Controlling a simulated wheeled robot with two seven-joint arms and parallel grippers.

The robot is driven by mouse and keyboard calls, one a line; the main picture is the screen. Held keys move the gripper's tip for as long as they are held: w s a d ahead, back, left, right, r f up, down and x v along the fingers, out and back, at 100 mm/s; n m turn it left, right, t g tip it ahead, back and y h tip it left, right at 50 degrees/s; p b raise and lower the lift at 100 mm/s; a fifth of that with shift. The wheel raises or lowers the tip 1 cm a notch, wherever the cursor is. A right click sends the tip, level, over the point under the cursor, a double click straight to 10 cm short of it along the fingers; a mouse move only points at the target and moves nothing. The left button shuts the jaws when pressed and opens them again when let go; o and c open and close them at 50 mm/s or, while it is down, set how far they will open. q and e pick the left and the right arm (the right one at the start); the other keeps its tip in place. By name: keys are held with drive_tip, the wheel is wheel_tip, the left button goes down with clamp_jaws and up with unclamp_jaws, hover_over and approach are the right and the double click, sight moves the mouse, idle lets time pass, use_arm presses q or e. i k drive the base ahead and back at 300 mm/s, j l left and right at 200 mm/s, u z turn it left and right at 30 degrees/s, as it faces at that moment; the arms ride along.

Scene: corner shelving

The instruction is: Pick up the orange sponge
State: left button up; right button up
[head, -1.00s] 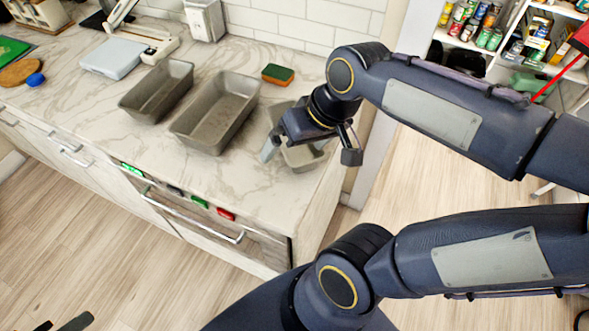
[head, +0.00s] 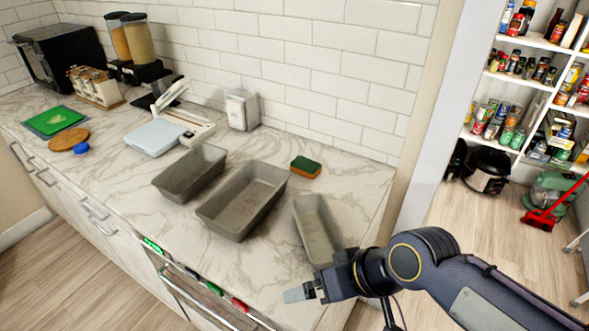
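The orange sponge (head: 305,167), with a green top and an orange side, lies flat on the marble counter (head: 130,190). It is near the tiled back wall, just behind the middle and right baking pans. My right gripper (head: 343,303) is low over the counter's front right corner, well in front of the sponge and apart from it. My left gripper is not in view.
A napkin dispenser (head: 242,109) and a white scale (head: 156,137) stand left of the sponge. Counter right of it is clear.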

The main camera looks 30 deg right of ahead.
sight(308, 168)
drive_tip(key=k+l+z, duration=0.1)
drive_tip(key=z, duration=0.9)
